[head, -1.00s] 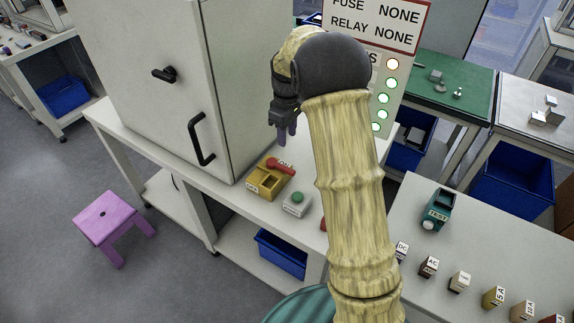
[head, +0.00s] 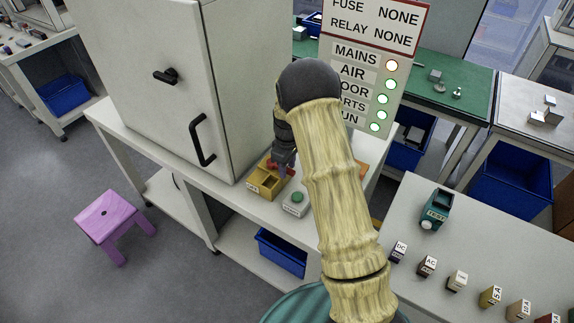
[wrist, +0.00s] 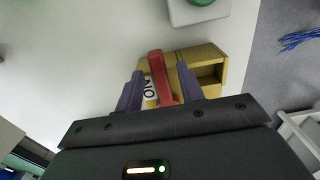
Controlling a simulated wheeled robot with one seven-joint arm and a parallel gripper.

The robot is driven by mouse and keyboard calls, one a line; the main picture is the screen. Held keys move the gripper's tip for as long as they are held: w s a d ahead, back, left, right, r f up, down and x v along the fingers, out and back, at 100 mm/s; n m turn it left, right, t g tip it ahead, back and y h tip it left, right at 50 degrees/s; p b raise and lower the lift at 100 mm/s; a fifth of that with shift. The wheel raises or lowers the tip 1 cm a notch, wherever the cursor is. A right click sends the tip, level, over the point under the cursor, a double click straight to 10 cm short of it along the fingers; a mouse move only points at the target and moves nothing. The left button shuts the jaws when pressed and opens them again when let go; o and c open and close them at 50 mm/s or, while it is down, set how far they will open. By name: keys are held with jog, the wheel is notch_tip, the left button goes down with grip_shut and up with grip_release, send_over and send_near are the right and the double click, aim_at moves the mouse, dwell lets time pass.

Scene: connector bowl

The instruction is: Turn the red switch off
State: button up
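The red switch is a red lever (wrist: 158,72) on a yellow box (wrist: 205,62), beside an "ON" label in the wrist view. In the head view the yellow box (head: 264,183) sits on the white bench by the cabinet, and the lever is mostly hidden behind my gripper (head: 284,168). In the wrist view my gripper (wrist: 160,88) is open, its two purple fingers apart on either side of the lever. A gap shows between the lever and each finger; I cannot tell whether either touches it.
A grey box with a green button (head: 297,199) stands right beside the yellow box. A tall cabinet (head: 160,80) with a black handle stands behind on the left. A sign panel (head: 365,85) with lit lamps stands behind my arm. A pink stool (head: 110,217) is on the floor.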

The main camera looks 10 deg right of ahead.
jog(key=shift+c, duration=0.5)
grip_shut()
